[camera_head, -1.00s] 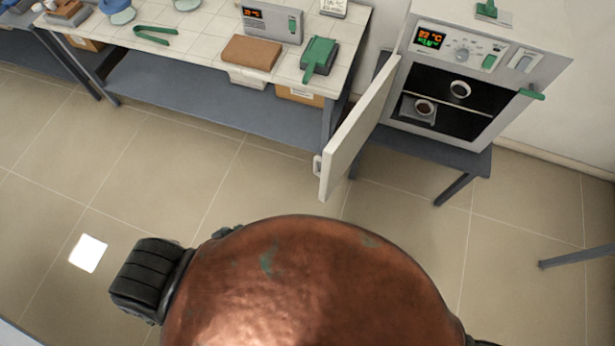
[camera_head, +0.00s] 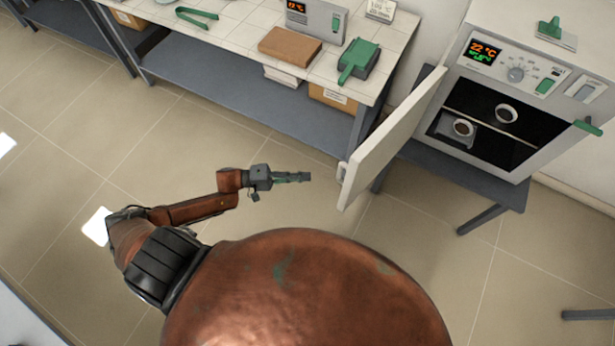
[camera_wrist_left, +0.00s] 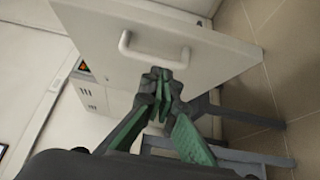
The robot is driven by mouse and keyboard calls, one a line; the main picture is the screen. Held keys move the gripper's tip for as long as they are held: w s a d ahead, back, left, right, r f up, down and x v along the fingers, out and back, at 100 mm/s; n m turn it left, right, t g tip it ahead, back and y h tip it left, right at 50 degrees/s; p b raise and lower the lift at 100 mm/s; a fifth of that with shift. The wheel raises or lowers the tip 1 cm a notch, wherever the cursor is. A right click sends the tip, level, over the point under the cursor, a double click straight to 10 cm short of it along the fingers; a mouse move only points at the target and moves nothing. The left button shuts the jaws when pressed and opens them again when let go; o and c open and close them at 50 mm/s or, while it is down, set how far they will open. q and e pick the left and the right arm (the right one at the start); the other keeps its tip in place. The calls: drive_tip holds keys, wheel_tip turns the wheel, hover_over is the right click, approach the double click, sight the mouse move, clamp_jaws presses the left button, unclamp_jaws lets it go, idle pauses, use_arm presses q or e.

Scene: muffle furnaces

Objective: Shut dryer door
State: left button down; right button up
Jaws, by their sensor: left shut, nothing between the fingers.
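The dryer (camera_head: 478,75) stands at the right on a dark stand, with a lit display on its panel. Its door (camera_head: 392,137) stands wide open, swung out to the left toward me. The inside is open to view, with two small cups (camera_head: 506,114) in it. My left gripper (camera_head: 308,177) is shut and empty, left of the door's free edge and apart from it in the head view. In the left wrist view, the gripper (camera_wrist_left: 163,75) points at the door's outer face (camera_wrist_left: 215,55), just below its white handle (camera_wrist_left: 150,55). My right gripper is not in view.
A bench (camera_head: 245,45) at the upper left holds a brown block (camera_head: 290,46), a green-topped device (camera_head: 358,60) and a small instrument with a display (camera_head: 317,20). The dryer's stand legs (camera_head: 483,219) reach the floor. The tiled floor (camera_head: 130,150) between is clear.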

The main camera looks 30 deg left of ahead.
use_arm(q)
drive_tip(key=w+d, duration=0.2)
drive_tip(key=d, duration=0.8)
drive_tip(key=shift+w+d, duration=0.15)
drive_tip(key=shift+w, duration=0.15)
drive_tip(key=shift+d, duration=0.1)
